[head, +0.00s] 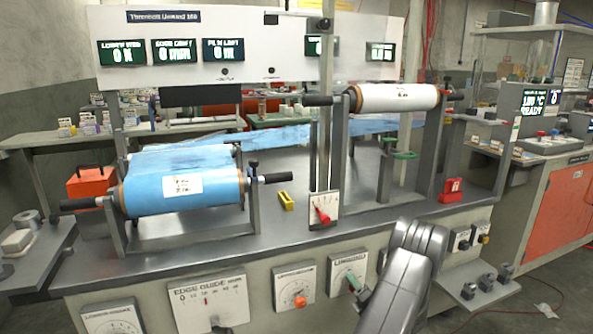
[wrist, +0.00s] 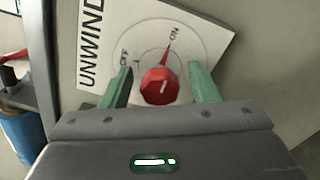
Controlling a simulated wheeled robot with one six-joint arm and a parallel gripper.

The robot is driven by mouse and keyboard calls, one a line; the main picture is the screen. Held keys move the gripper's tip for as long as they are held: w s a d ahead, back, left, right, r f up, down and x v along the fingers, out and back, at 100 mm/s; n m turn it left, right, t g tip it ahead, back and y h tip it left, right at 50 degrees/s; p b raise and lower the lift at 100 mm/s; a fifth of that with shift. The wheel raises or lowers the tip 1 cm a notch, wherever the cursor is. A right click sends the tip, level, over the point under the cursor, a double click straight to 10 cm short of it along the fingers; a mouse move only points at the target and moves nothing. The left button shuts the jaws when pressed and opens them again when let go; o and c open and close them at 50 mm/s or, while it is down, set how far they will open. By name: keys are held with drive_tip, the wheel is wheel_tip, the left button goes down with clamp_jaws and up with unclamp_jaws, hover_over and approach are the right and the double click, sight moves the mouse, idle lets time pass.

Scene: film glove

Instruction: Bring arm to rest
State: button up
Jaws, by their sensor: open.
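My gripper (wrist: 161,88) is open in the wrist view. Its two green fingers stand on either side of a red knob (wrist: 158,87), with a gap on each side. The knob sits on a white plate (wrist: 215,40) lettered UNWIND, and the red pointer line is at the ON mark. In the head view my grey arm (head: 408,270) reaches up from the bottom edge and bends down to the front panel. A green finger shows by a dial plate (head: 343,263) there; the rest of the gripper is mostly hidden.
A blue film roll (head: 180,190) and a white roll (head: 397,97) stand on the grey bench. A small panel with a red lever (head: 322,214), a yellow block (head: 286,201) and a red box (head: 451,190) are near its front edge. A low shelf (head: 490,285) juts out right of my arm.

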drive_tip(key=n+b, duration=0.2)
drive_tip(key=n, duration=0.2)
drive_tip(key=n+b, duration=0.2)
drive_tip(key=n, duration=0.2)
drive_tip(key=shift+a, duration=0.1)
drive_tip(key=n+b, duration=0.2)
drive_tip(key=n, duration=0.2)
drive_tip(key=shift+a+r+n+b, duration=0.1)
drive_tip(key=shift+n+b, duration=0.7)
drive_tip(key=shift+n, duration=0.9)
drive_tip(key=shift+s, duration=0.1)
